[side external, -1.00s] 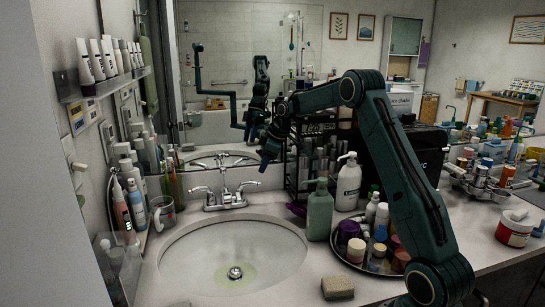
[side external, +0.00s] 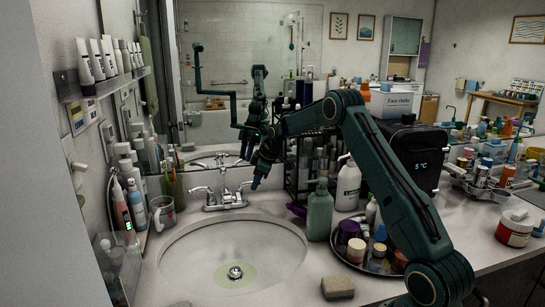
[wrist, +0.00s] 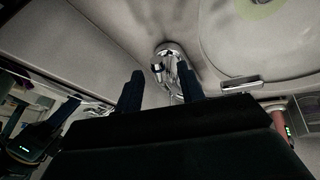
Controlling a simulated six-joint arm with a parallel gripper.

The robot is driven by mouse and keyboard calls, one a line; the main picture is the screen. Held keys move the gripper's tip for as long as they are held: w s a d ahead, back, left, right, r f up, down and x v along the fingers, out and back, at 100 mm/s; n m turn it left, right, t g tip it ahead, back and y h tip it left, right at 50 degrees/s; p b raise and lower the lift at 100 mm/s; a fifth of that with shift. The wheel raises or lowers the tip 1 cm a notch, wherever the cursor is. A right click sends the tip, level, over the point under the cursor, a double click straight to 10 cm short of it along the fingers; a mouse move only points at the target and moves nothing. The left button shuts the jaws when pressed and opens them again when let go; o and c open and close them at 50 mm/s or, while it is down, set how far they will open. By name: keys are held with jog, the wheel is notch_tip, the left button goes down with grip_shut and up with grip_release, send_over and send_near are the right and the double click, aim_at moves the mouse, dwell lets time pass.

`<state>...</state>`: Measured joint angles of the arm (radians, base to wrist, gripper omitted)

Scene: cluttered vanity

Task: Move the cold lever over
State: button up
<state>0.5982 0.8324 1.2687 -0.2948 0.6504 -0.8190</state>
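The chrome faucet (side external: 225,197) stands behind the sink, with a left lever (side external: 199,190) and a right lever (side external: 246,185). No hot or cold marking is readable. My gripper (side external: 255,184) points down beside the right lever; contact cannot be told from the side. In the wrist view my gripper (wrist: 160,82) has its two dark fingers apart, with nothing held between them. Chrome faucet parts (wrist: 168,52) show between and just beyond the fingers. Another chrome piece (wrist: 240,83) sticks out to the right there. The gripper body hides part of the faucet.
The basin (side external: 200,250) is open in front of the faucet. A green pump bottle (side external: 320,212), a white pump bottle (side external: 348,185) and a tray of jars (side external: 340,250) stand to the right. A clear mug (side external: 163,214) stands left. A black rack is behind my gripper.

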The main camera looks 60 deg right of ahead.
grip_shut()
jog(key=shift+a, duration=0.15)
jog(key=w+a+m+g+h, duration=0.1)
jog(key=a+m+h, duration=0.3)
jog(key=m, duration=0.8)
jog(key=shift+a+g, duration=0.8)
jog(key=shift+a, duration=0.4)
jog(key=shift+w, duration=0.1)
